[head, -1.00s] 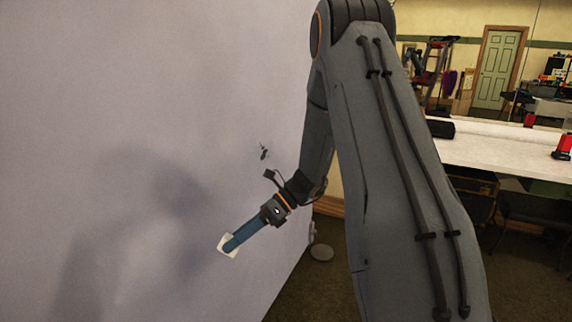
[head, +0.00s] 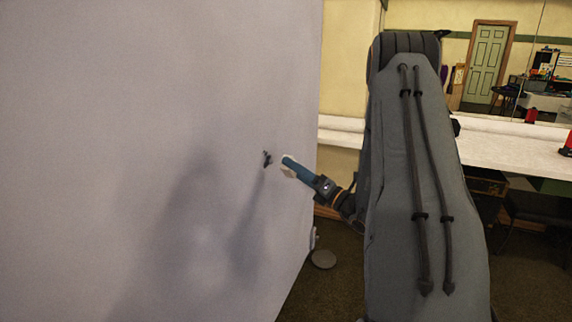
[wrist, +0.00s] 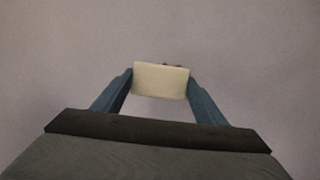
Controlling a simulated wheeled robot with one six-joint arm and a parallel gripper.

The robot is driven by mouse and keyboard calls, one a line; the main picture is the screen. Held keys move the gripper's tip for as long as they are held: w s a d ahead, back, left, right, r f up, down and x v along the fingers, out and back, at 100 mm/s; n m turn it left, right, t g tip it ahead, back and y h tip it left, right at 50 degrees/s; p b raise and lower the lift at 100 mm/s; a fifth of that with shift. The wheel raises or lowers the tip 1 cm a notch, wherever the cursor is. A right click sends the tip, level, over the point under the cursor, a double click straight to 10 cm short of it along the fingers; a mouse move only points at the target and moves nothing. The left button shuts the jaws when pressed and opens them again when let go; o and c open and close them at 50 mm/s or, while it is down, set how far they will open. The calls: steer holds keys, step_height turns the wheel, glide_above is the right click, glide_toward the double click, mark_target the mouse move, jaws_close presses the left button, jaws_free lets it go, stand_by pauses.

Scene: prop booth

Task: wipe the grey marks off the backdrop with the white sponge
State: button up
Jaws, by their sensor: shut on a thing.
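The white sponge (wrist: 160,80) is between the two blue fingers of my gripper (wrist: 160,88) in the wrist view. In the head view the sponge (head: 288,172) shows as a pale edge below the finger tips of my gripper (head: 287,164). The backdrop (head: 220,90) is a large pale upright surface on the left. A small cluster of dark grey marks (head: 267,159) is on it, just left of the sponge. In the wrist view a dark bit of the marks (wrist: 172,65) shows just past the sponge's far edge. I cannot tell if the sponge touches the backdrop.
A round grey disc (head: 323,259) lies on the floor by the backdrop's right edge. A long white counter (head: 505,150) with red items stands at the right, with dark chairs under it. The backdrop's face around the marks is clear.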

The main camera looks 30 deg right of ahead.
steer(key=w+a+b, duration=0.1)
steer(key=w+a, duration=0.2)
steer(key=w, duration=0.2)
steer(key=shift+a, duration=0.35)
steer(key=shift+w+a+b, duration=0.3)
steer(key=shift+w+a, duration=0.25)
steer(key=shift+w, duration=0.2)
stand_by(1.0)
steer(key=shift+w+d+b, duration=0.3)
steer(key=shift+w+d, duration=0.2)
steer(key=shift+d, duration=0.2)
steer(key=shift+w+d+b, duration=0.25)
steer(key=shift+w+d, duration=0.25)
steer(key=shift+d, duration=0.2)
steer(key=shift+w+d+b, duration=0.65)
steer(key=shift+w+d, duration=0.6)
steer(key=shift+d, duration=0.25)
steer(key=shift+s+a, duration=0.1)
